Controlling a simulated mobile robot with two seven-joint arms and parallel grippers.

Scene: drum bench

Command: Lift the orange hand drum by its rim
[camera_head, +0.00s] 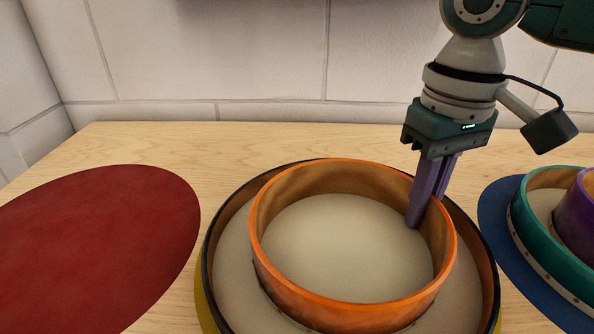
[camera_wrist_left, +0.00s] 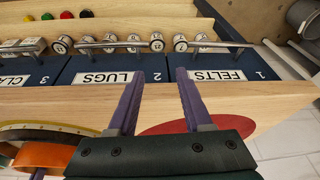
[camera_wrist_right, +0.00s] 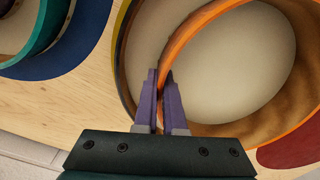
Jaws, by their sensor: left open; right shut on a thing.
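The orange hand drum (camera_head: 300,298) is an open-topped ring that sits inside a larger black-rimmed drum (camera_head: 222,232) with a pale inside. My right gripper (camera_head: 425,215) is shut on the orange drum's rim at its back right, one finger inside the ring and one outside. In the right wrist view the orange rim (camera_wrist_right: 196,24) runs down to the purple fingers (camera_wrist_right: 162,80). I cannot tell whether the drum's base is clear of what is under it. My left gripper (camera_wrist_left: 158,85) is open and empty; it shows in the left wrist view, above the bench's front edge.
A dark red round mat (camera_head: 100,240) lies at the left and is bare. At the right, a teal drum (camera_head: 535,225) holds a purple one (camera_head: 578,215) on a blue mat (camera_head: 500,215). Labelled drawers (camera_wrist_left: 110,70) show in the left wrist view. A wall stands behind the bench.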

